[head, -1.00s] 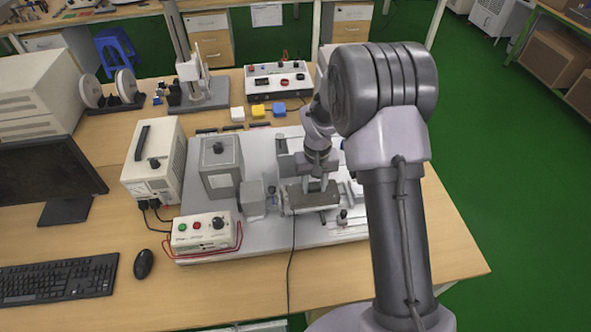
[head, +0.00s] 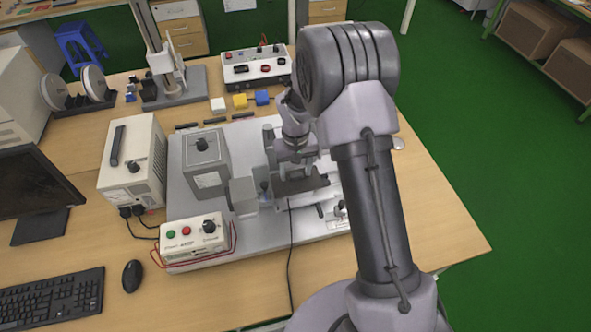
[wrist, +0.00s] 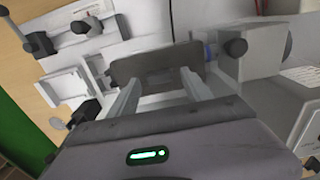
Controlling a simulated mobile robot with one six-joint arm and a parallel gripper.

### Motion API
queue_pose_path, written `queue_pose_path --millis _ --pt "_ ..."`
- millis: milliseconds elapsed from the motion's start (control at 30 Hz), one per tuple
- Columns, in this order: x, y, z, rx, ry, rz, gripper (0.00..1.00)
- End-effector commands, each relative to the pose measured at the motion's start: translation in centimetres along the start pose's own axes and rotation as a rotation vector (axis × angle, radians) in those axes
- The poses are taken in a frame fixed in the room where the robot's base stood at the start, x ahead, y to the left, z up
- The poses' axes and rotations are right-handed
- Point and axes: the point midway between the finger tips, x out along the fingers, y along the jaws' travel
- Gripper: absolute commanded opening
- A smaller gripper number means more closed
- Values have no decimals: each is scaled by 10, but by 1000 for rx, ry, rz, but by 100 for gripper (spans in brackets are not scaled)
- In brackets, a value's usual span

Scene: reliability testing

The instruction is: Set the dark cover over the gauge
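A dark grey, flat block (head: 303,186), the likeliest dark cover, sits at the fixture on the light grey base plate. In the wrist view the dark block (wrist: 157,64) lies just beyond my fingertips and is wider than the gap between them. My gripper (head: 296,171) is low over the block's back side. In the wrist view its two fingers (wrist: 162,82) stand apart with no object clearly clamped between them. Whether they touch the block I cannot tell. I cannot pick out the gauge for certain; my arm hides part of the fixture.
A grey box with a black knob (head: 206,165) and a smaller grey block (head: 244,196) stand left of my gripper. A control box (head: 194,241) is at the plate's front left. A white instrument (head: 134,165) stands further left. The front tabletop is mostly clear.

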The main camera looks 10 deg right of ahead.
Motion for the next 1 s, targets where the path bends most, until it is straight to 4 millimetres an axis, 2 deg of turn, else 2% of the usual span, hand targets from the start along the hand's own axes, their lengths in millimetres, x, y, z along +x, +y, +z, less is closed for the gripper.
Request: queue_pose_path --millis 133,233,500,600,767,867,967,1000 --pt "0 0 0 0 0 0 57" --pt "-11 0 -1 0 2 0 57" --pt "-86 0 -1 0 4 0 57" --pt "-107 0 0 1 2 0 57" --pt "-129 0 1 4 8 -2 57" --pt "-172 -4 16 41 59 -18 57" --pt "-241 -11 59 115 153 -57 57" --pt "-267 -14 83 149 196 -78 57"
